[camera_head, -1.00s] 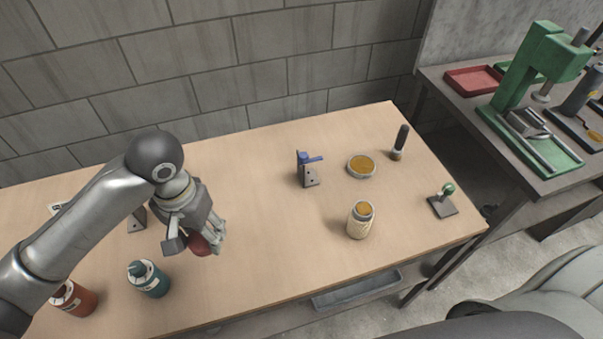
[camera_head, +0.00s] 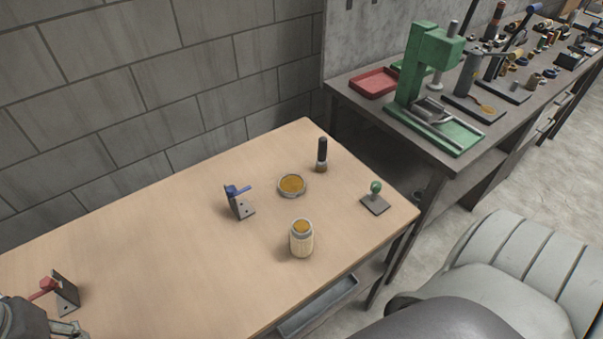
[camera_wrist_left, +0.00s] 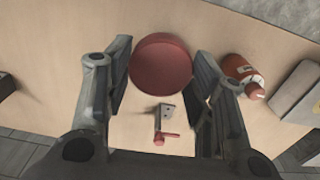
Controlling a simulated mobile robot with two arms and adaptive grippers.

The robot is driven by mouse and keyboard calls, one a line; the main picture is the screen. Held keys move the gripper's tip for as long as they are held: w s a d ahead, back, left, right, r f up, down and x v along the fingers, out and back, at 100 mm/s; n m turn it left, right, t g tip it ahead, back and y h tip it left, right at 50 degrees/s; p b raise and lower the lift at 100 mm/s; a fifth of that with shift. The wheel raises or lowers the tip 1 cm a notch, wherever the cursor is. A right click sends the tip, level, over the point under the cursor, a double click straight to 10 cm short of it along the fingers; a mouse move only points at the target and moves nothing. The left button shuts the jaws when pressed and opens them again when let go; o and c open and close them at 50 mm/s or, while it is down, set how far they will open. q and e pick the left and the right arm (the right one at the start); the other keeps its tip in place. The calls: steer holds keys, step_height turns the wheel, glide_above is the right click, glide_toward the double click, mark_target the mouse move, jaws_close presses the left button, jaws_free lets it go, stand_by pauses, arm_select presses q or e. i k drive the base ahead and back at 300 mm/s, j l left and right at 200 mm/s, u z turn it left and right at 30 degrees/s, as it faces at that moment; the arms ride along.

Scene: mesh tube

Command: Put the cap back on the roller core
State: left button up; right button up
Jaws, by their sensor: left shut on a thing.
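A round red cap (camera_wrist_left: 160,66) sits between the fingers of my left gripper (camera_wrist_left: 160,85) in the left wrist view, and the gripper is shut on it. In the head view only part of my left gripper (camera_head: 68,328) shows at the lower left corner, and the cap is hidden there. An upright pale cylinder (camera_head: 301,243) with a grey rim and amber top stands on the table, well to the right of the gripper. It may be the roller core; I cannot tell for sure. My right gripper is not in view.
On the wooden table (camera_head: 170,240) stand a red-handled bracket (camera_head: 66,293), a blue-handled bracket (camera_head: 241,205), an amber-filled dish (camera_head: 291,185), a black-handled tool (camera_head: 321,155) and a green-knobbed stand (camera_head: 375,198). A red bottle (camera_wrist_left: 243,72) shows in the left wrist view. The table's middle is clear.

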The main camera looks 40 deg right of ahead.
mark_target(300, 230)
steer(key=k+l+u, duration=0.1)
steer(key=l, duration=0.35)
steer(key=k+l+u, duration=0.1)
steer(key=l, duration=0.3)
steer(key=k+l+u, duration=0.1)
steer(key=k+l, duration=0.15)
steer(key=l, duration=0.2)
steer(key=k+l+u, duration=0.15)
steer(key=l, duration=0.25)
steer(key=k+l+u, duration=0.1)
steer(key=k+l, duration=0.15)
steer(key=l, duration=0.1)
